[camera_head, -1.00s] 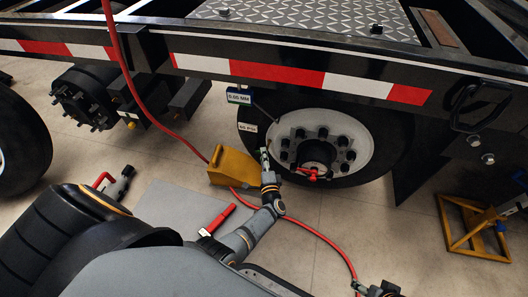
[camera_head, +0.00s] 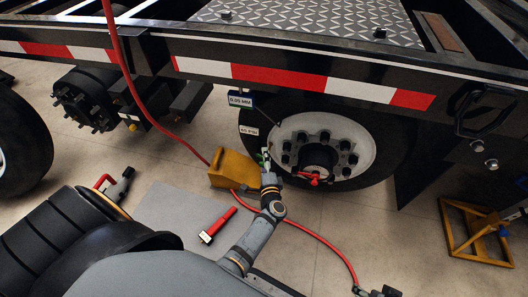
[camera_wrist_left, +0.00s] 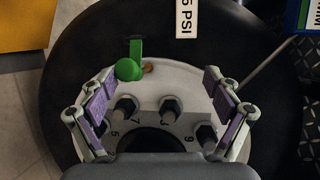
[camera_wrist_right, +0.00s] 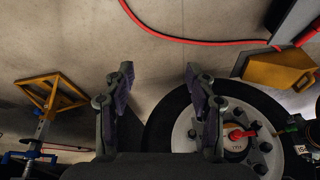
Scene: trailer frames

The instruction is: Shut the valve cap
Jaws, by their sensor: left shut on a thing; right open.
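The green valve cap (camera_wrist_left: 130,68) has a round knob and a flat tab. It shows in the left wrist view on the wheel rim, beside a small brass valve stem (camera_wrist_left: 148,68); the cap appears off to one side of the stem. My left gripper (camera_wrist_left: 158,80) faces the rim with its fingers wide apart. The cap shows between and beyond the fingertips, and I see neither finger touching it. In the head view my left gripper (camera_head: 266,162) is at the left edge of the rim, with a bit of green there. My right gripper (camera_wrist_right: 158,68) is open and empty.
The wheel (camera_head: 320,145) has a red-handled hub piece (camera_head: 312,177) and several protruding lug nuts. A yellow chock (camera_head: 234,168) stands close left of my left gripper. A red hose (camera_head: 318,236) crosses the floor. A yellow stand (camera_head: 474,232) is at right. The trailer frame overhangs the wheel.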

